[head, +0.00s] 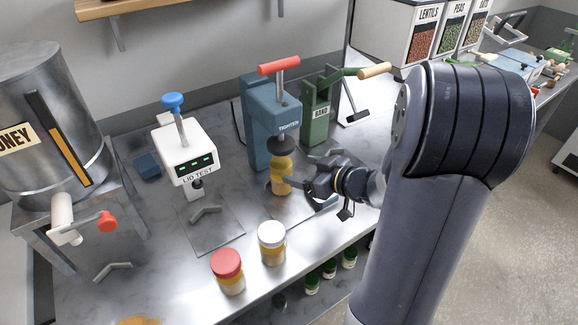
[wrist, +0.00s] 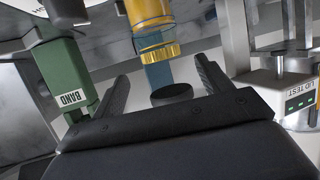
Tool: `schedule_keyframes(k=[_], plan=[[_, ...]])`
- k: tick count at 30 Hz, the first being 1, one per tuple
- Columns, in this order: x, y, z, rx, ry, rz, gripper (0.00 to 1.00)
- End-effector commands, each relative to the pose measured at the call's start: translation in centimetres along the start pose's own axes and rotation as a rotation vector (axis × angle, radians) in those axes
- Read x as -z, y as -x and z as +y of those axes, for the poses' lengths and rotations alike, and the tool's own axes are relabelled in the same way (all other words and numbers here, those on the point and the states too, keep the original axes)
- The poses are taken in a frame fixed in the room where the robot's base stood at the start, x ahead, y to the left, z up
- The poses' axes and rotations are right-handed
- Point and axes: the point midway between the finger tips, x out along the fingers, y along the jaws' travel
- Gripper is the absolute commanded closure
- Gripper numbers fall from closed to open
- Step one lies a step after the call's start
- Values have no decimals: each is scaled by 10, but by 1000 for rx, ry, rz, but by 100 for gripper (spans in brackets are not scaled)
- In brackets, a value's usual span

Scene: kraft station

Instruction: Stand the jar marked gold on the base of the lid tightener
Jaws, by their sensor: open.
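The jar with amber contents and a gold lid (wrist: 160,52) stands upright at the lid tightener, below its dark round head; in the head view the jar (head: 281,182) shows under that head. The lid tightener (head: 262,125) is a blue press with a red handle. Its base plate (head: 290,209) lies in front of it, partly hidden by my gripper. My gripper (head: 312,192) is open, just right of the jar. In the wrist view the fingers of my gripper (wrist: 162,85) are apart, with the gold lid beyond and between their tips. Contact between jar and fingers cannot be seen.
A white lid tester (head: 188,155) stands to the left, and a green band press (head: 317,112) to the right. A red-lidded jar (head: 228,271) and a white-lidded jar (head: 272,243) stand near the front edge. A honey tank (head: 45,120) is at far left.

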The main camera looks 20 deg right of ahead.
Motion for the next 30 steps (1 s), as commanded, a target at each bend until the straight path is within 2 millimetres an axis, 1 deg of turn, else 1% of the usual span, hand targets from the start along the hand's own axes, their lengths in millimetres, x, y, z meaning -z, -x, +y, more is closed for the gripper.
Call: schedule_keyframes(k=[1, 6, 12, 23, 26, 30], plan=[[1, 10, 1, -5, 0, 0, 26], [0, 31, 1, -2, 0, 0, 26], [0, 40, 0, 0, 0, -1, 26], [0, 38, 0, 1, 0, -1, 26], [0, 32, -1, 3, 0, 0, 26], [-1, 15, -1, 5, -1, -1, 26]])
